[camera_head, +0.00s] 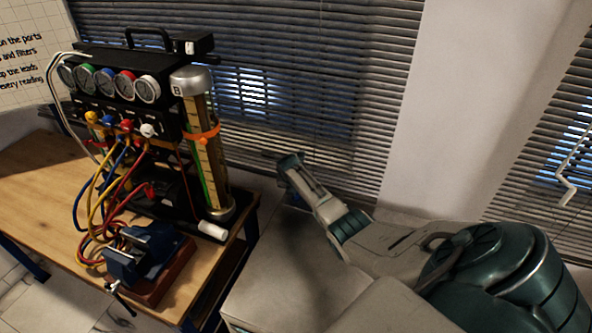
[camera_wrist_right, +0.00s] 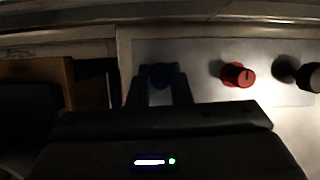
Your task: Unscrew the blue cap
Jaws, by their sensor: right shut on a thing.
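The blue cap (camera_wrist_right: 160,76) shows dark and shadowed in the right wrist view, between the two fingers of my right gripper (camera_wrist_right: 159,92). The fingers are shut on it from both sides. In the head view my right gripper (camera_head: 290,168) is at the end of the arm that comes in from the right, beyond the pale bench top and near the window blinds. The cap is hidden in that view. My left gripper is in neither view.
A red knob (camera_wrist_right: 238,74) and dark knobs (camera_wrist_right: 286,70) sit on the pale panel right of the cap. In the head view the gauge rig (camera_head: 115,88), with coloured leads, and a blue vise (camera_head: 140,252) stand on the wooden table (camera_head: 40,185) at left.

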